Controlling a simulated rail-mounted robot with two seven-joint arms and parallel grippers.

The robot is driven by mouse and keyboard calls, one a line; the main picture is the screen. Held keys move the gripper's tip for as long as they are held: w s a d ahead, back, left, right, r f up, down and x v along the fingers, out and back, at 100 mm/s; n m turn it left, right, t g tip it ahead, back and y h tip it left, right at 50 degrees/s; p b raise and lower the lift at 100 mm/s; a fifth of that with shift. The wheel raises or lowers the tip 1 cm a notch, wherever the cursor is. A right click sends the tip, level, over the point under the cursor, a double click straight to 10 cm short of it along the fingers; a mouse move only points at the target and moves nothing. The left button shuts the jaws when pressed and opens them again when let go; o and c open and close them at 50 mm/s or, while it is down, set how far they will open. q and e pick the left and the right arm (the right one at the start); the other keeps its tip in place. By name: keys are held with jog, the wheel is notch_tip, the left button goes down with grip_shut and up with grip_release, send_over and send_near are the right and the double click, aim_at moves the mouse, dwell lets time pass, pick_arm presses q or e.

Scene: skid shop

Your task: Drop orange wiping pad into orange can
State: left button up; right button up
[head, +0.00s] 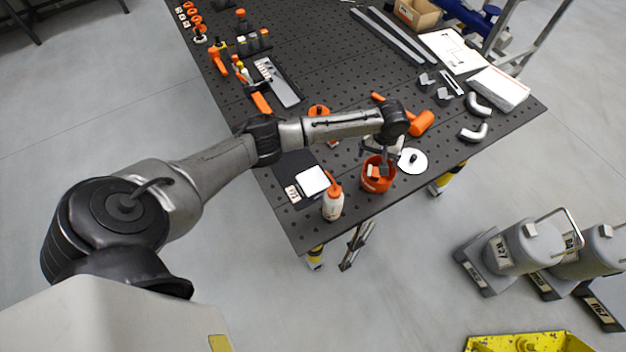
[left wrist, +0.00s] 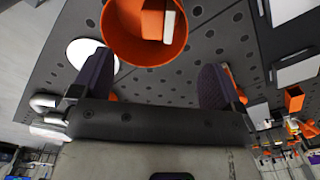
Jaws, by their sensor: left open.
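The orange can (head: 367,184) stands open near the front edge of the black perforated table. It also shows at the top of the left wrist view (left wrist: 118,50). An orange block with a pale side, which looks like the wiping pad (left wrist: 153,24), is inside the can, tilted against its wall; it also shows in the can in the head view (head: 374,171). My left gripper (left wrist: 155,85) is open, with its fingers apart and nothing between them. In the head view it is just above and behind the can, partly hidden by its own wrist. My right gripper is not in view.
A white round lid with a black knob (head: 412,161) lies right of the can. A white bottle with an orange tip (head: 333,206) stands left of it, near a white square (head: 313,181) on a black mat. An orange tool (head: 421,123) lies behind.

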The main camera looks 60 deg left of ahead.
pick_arm(q)
notch_tip(320, 180, up, 14)
dwell(0.6)
jog(key=shift+f, duration=0.1)
dwell(0.5)
